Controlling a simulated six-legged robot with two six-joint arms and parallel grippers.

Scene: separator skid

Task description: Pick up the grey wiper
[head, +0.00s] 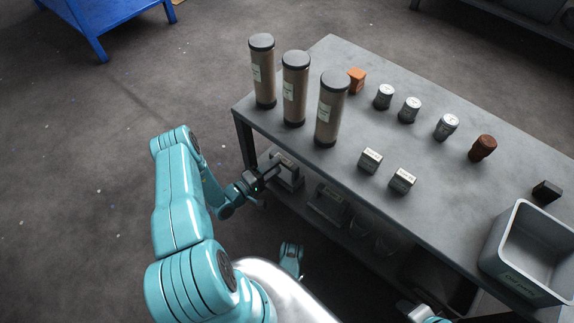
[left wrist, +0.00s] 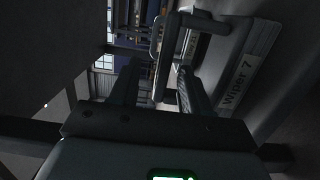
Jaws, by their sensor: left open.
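The grey wiper (head: 289,176) sits on the lower shelf at the near left end of the bench. In the left wrist view its label (left wrist: 236,84) reads "Wiper 7", and its grey bar handle (left wrist: 157,45) stands out toward my jaws. My left gripper (head: 268,170) is at the wiper, its fingers pointing at it. In the left wrist view the open fingers (left wrist: 157,76) lie on either side of the handle's near end. I cannot tell whether they touch it. Part of my right arm shows at the bottom edge in the head view; its jaws are not clear.
The bench top (head: 400,230) lies just above my left gripper. Three tall cylinders (head: 295,90) stand on its left end, with several small cans and blocks beyond. A grey bin (head: 495,245) sits at right. Another framed item (head: 328,203) is on the lower shelf. Floor at left is clear.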

